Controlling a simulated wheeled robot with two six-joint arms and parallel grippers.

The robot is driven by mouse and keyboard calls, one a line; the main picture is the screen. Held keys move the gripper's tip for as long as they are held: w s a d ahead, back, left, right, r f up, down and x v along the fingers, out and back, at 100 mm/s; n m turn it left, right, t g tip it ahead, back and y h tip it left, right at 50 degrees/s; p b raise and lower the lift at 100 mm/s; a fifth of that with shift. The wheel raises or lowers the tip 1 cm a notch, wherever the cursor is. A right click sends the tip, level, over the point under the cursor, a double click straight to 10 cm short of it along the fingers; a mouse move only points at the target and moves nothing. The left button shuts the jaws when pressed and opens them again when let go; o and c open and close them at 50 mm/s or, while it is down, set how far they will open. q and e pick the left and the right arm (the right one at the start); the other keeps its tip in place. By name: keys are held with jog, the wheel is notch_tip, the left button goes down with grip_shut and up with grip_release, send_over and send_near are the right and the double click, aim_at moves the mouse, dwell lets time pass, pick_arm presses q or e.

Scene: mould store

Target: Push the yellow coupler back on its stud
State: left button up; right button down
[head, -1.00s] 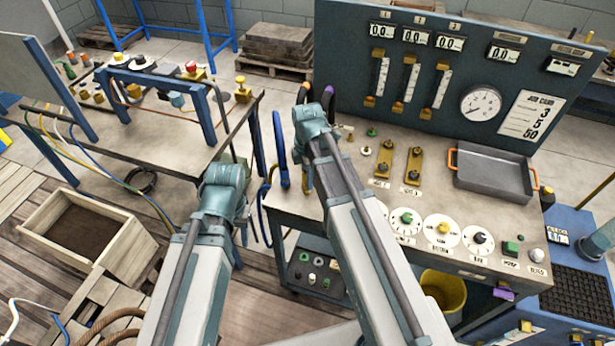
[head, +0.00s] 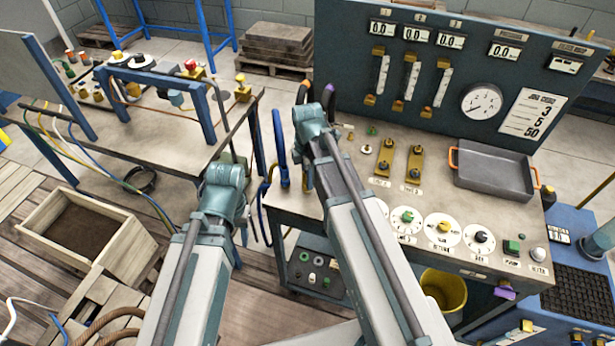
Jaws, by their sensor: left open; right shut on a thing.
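My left gripper (head: 232,160) is over the gap between the left bench and the grey console table. Its jaws are open, mostly hidden behind its teal wrist. My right gripper (head: 308,108) is at the left edge of the console table. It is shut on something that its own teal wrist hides. I cannot make out the yellow coupler or its stud for certain. Hoses with an orange end (head: 306,85) and a purple end (head: 328,90) show just beyond my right wrist. A blue hose loop (head: 279,140) stands left of it.
The left bench (head: 170,145) carries a blue frame, knobs and fittings. The console table (head: 350,205) holds two brass plates, dials and a grey tray (head: 492,178). A gauge panel (head: 440,75) stands behind. A wooden box (head: 75,255) and a yellow bucket (head: 445,292) are lower down.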

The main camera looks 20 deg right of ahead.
jog(key=shift+f+b, duration=0.25)
jog(key=shift+b, duration=0.05)
dwell(0.5)
jog(key=shift+c, duration=2.2)
grip_release()
notch_tip(320, 180, up, 14)
jog(key=p, duration=1.4)
jog(key=shift+f, duration=0.1)
